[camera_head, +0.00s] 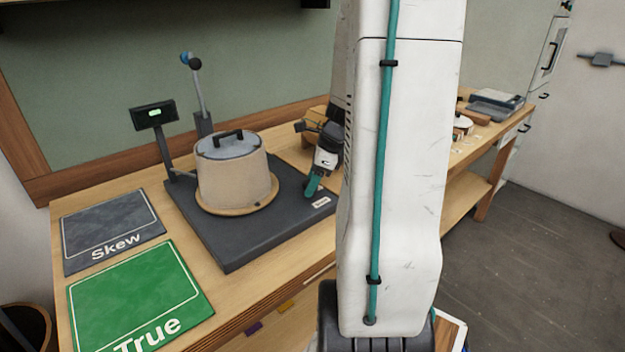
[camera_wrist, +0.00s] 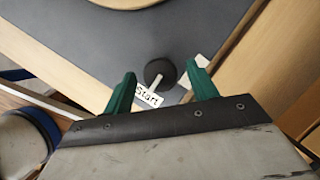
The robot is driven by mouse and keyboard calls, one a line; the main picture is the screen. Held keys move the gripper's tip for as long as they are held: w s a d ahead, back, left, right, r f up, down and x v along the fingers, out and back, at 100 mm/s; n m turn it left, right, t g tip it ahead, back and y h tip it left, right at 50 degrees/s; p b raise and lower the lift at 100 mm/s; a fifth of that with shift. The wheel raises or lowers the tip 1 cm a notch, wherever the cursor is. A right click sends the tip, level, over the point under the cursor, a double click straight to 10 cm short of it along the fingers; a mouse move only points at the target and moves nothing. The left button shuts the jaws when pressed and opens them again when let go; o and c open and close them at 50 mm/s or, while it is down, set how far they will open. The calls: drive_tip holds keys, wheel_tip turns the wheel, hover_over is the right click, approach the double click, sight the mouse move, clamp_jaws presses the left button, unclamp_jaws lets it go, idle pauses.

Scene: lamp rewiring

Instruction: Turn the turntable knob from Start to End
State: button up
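The turntable knob (camera_wrist: 160,72) is a round black knob with a white pointer in the wrist view. Its pointer is toward the white "Start" label (camera_wrist: 148,96). A second white label (camera_wrist: 197,72) lies to its right, partly hidden by a finger, its text unreadable. My gripper (camera_wrist: 160,89) is open, with one green finger on each side of the knob; I cannot tell whether they touch it. In the head view my gripper (camera_head: 312,187) is at the right front of the dark turntable base (camera_head: 240,246). The knob is hidden there.
A cream drum-shaped shade (camera_head: 235,182) with a black-handled lid sits on a round wooden plate on the base. A small display (camera_head: 153,115) and a lever (camera_head: 196,85) stand behind it. The "Skew" mat (camera_head: 112,228) and green "True" mat (camera_head: 135,290) lie at left.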

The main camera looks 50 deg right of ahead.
drive_tip(key=c, duration=0.8)
drive_tip(key=shift+c, duration=0.2)
drive_tip(key=shift+n, duration=0.5)
drive_tip(key=n+g, duration=0.1)
drive_tip(key=n, duration=0.1)
drive_tip(key=n+y, duration=0.1)
drive_tip(key=n, duration=0.1)
drive_tip(key=shift+w+d+n+g, duration=0.1)
drive_tip(key=shift+n+g, duration=0.3)
drive_tip(key=n+g, duration=0.1)
drive_tip(key=n, duration=0.1)
drive_tip(key=n+g+y, duration=0.1)
drive_tip(key=n, duration=0.2)
drive_tip(key=shift+w, duration=0.15)
drive_tip(key=n+g, duration=0.1)
drive_tip(key=n, duration=0.2)
drive_tip(key=n+g, duration=0.1)
drive_tip(key=n, duration=0.2)
drive_tip(key=shift+w+n, duration=0.15)
drive_tip(key=shift+n, duration=0.15)
drive_tip(key=n+g+h, duration=0.1)
drive_tip(key=n, duration=0.2)
drive_tip(key=n+g+h, duration=0.1)
drive_tip(key=n, duration=0.2)
drive_tip(key=shift+w+n, duration=0.1)
drive_tip(key=shift+n, duration=0.2)
